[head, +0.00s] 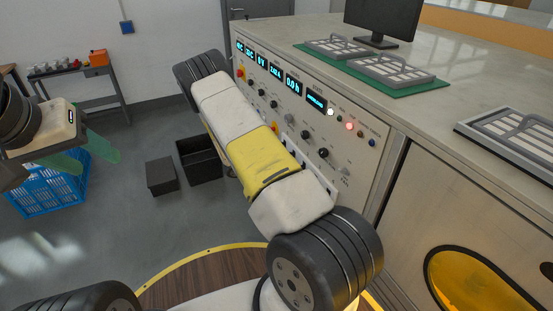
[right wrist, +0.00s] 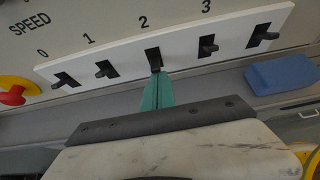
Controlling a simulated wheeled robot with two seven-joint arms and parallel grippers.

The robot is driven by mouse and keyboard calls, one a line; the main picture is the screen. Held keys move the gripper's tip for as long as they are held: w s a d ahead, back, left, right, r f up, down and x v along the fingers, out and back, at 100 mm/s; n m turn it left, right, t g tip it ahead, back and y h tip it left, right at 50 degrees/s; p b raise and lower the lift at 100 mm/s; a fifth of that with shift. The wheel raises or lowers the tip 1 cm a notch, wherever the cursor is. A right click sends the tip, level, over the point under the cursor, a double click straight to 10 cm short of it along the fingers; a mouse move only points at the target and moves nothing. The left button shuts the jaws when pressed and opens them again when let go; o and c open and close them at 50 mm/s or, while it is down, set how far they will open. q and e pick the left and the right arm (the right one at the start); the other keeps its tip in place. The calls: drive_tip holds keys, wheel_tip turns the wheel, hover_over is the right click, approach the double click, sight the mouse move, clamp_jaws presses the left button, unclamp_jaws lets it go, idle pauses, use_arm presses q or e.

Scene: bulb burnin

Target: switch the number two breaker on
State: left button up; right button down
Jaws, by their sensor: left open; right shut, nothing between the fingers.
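The breaker strip (right wrist: 180,46) is a white plate with a row of several black toggles, seen in the right wrist view. The number two breaker (right wrist: 153,56) is the middle toggle, below the printed 2. My right gripper (right wrist: 157,74) is shut and empty, its green fingertips right at the lower end of that toggle. I cannot tell whether they touch, and the tips partly cover its lever. In the head view my right arm hides this gripper and most of the strip. My left gripper (head: 86,156) is open and empty at the far left, away from the panel.
The control panel (head: 282,108) has lit displays, knobs and lamps. A red knob on yellow (right wrist: 14,93) is left of the strip; a blue block (right wrist: 281,74) lies below its right end. A blue crate (head: 44,198) and dark boxes (head: 161,176) stand on the floor.

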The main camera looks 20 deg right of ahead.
drive_tip(key=shift+d+r+y, duration=0.1)
drive_tip(key=shift+r+y, duration=0.45)
drive_tip(key=shift+y, duration=0.35)
drive_tip(key=shift+f, duration=0.15)
drive_tip(key=shift+r, duration=0.9)
drive_tip(key=shift+w, duration=0.1)
